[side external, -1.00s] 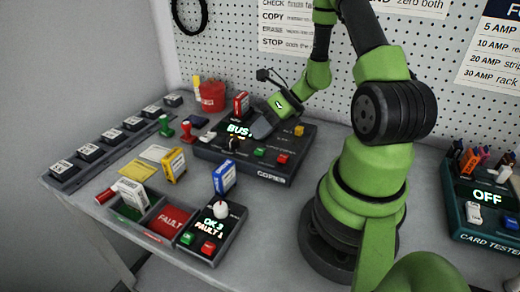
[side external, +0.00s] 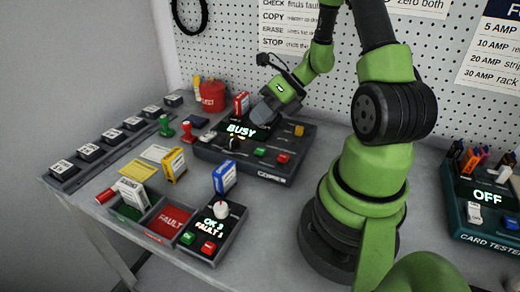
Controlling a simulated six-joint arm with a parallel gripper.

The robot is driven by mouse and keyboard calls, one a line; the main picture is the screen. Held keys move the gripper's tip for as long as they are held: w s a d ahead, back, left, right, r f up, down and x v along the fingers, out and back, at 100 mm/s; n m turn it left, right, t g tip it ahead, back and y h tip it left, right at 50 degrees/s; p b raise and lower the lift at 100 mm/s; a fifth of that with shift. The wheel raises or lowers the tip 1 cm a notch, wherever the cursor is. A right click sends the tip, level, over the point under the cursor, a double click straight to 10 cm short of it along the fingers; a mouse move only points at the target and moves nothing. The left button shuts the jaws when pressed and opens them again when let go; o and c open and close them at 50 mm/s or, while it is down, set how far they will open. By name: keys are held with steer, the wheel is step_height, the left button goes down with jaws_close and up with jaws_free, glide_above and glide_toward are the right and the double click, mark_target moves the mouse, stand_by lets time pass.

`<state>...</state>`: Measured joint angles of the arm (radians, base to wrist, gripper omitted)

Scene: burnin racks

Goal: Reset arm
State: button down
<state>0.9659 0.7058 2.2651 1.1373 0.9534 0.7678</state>
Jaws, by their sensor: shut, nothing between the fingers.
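My gripper (side external: 264,112) is shut and empty. It hangs just above the back of the black copier (side external: 272,179), next to the copier's lit BUSY display (side external: 241,130). A red card (side external: 241,103) stands upright at the back of the copier, left of my gripper. Whether the fingertips touch the copier cannot be told.
In front stand a tray with a red FAULT bin (side external: 170,219), a counter box (side external: 213,233), and yellow (side external: 174,164) and blue (side external: 224,178) cards. The card tester (side external: 485,232) stands right, reading OFF.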

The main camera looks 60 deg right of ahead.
steer(key=a+r+n+g, duration=0.3)
steer(key=a+r+n, duration=0.75)
steer(key=n, duration=0.45)
steer(key=s+a+r+n+t+h, duration=0.2)
steer(key=s+a+r+n, duration=0.3)
steer(key=n, duration=1.3)
steer(key=shift+s+a+r+n+t+h, duration=0.15)
steer(key=shift+s+r+n+t+h, duration=0.4)
steer(key=shift+s+r, duration=1.45)
steer(key=shift+s+f, duration=0.15)
steer(key=shift+f, duration=0.05)
stand_by(2.5)
